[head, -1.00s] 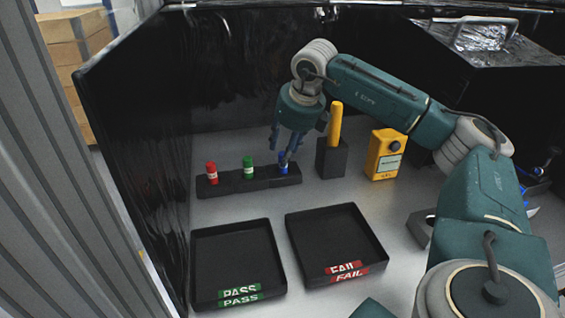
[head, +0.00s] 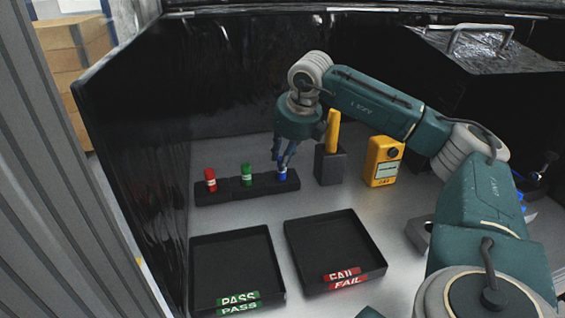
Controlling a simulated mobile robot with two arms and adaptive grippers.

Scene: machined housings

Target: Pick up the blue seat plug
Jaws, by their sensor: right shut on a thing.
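The blue seat plug (head: 282,175) stands upright in the right-hand seat of a black rack (head: 231,195), with its upper part partly hidden by my gripper. My right gripper (head: 282,165) points down over it, its fingers shut around the plug's top. A green plug (head: 247,173) stands in the middle of the rack and a red plug (head: 210,180) stands at its left end. My left gripper is out of view.
Two black trays lie in front, one marked PASS (head: 231,238) and one marked FAIL (head: 324,226). A black holder with a yellow handle (head: 333,130) and a yellow device (head: 384,161) stand right of the rack. A dark wall (head: 135,130) closes the left side.

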